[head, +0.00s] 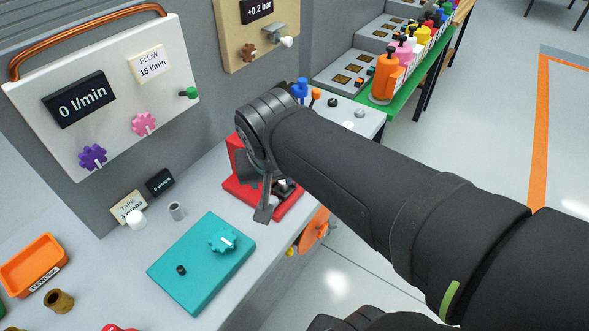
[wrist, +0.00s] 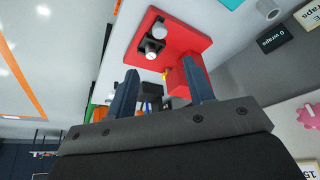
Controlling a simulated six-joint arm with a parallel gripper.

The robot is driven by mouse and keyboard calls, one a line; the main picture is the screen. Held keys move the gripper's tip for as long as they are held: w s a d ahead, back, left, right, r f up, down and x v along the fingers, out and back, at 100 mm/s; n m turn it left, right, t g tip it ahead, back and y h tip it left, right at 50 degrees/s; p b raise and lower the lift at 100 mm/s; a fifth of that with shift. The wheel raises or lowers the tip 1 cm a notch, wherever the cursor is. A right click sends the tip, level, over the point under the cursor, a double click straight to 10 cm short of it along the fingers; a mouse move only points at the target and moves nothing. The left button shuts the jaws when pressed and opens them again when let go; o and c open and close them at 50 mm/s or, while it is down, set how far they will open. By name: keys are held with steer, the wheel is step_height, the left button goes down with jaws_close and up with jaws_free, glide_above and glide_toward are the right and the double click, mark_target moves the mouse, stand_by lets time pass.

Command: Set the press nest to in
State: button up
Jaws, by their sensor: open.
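A red press-like fixture (head: 234,187) stands on the grey bench, partly hidden behind my gripper; I take it to hold the press nest. In the wrist view its flat red base (wrist: 186,42) carries a small black block (wrist: 152,46) with a pale metal cylinder in it, and a second pale cylinder (wrist: 160,29) close by. My gripper (head: 256,194) is over the fixture, fingers apart. In the wrist view the open gripper (wrist: 160,86) has nothing between its fingertips; one finger overlaps the red upright in the picture. Whether it touches, and the nest's position, I cannot tell.
A teal box (head: 200,265) with a knob lies in front-left of the fixture. A grey cup (head: 177,211) and a tape sign (head: 128,208) stand near the wall. An orange wheel (head: 314,230) is on the bench side. Colourful bottles (head: 388,75) stand at the back.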

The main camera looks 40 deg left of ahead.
mark_target(272, 199)
steer(key=x, duration=1.4)
